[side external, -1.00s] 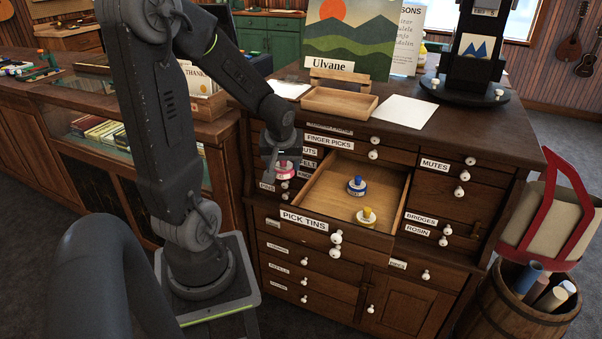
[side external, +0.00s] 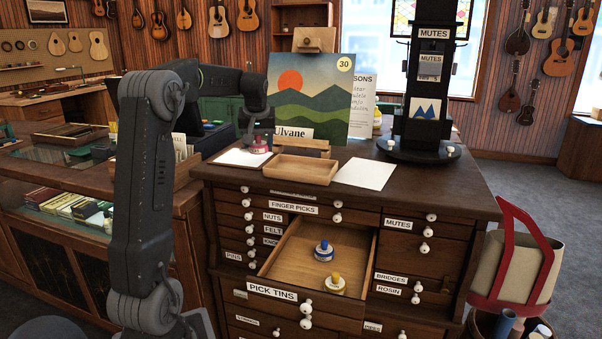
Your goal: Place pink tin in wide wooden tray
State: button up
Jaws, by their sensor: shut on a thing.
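My gripper (side external: 259,138) points down over the back left of the cabinet top and is shut on the pink tin (side external: 260,147), which has a pink-red band and a white lower part. The tin appears just left of the wide wooden tray (side external: 302,180), in front of the sign board. Its exact height above the top is hard to tell. The tray is shallow, light wood, looks empty and lies on the cabinet top. The open pick tins drawer (side external: 297,240) below holds a blue-topped tin (side external: 324,251) and a yellow-topped tin (side external: 335,285).
White paper sheets lie left (side external: 240,158) and right (side external: 364,174) of the tray. A painted mountain board (side external: 310,97) and the Ulvane card (side external: 294,133) stand behind it. A dark stand (side external: 420,140) rises at the right. The front right of the top is clear.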

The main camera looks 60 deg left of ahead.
notch_tip(320, 180, up, 3)
jog(key=w+a, duration=0.1)
jog(key=a, duration=0.1)
send_over(301, 168)
jog(key=s+d, duration=0.1)
jog(key=d, duration=0.1)
jog(key=f, duration=0.6)
jog(key=shift+a+f, duration=0.15)
jog(key=shift+a, duration=0.05)
jog(key=shift+w+f, duration=0.1)
jog(key=shift+f, duration=1.95)
jog(key=shift+f, duration=0.1)
jog(key=o, duration=0.9)
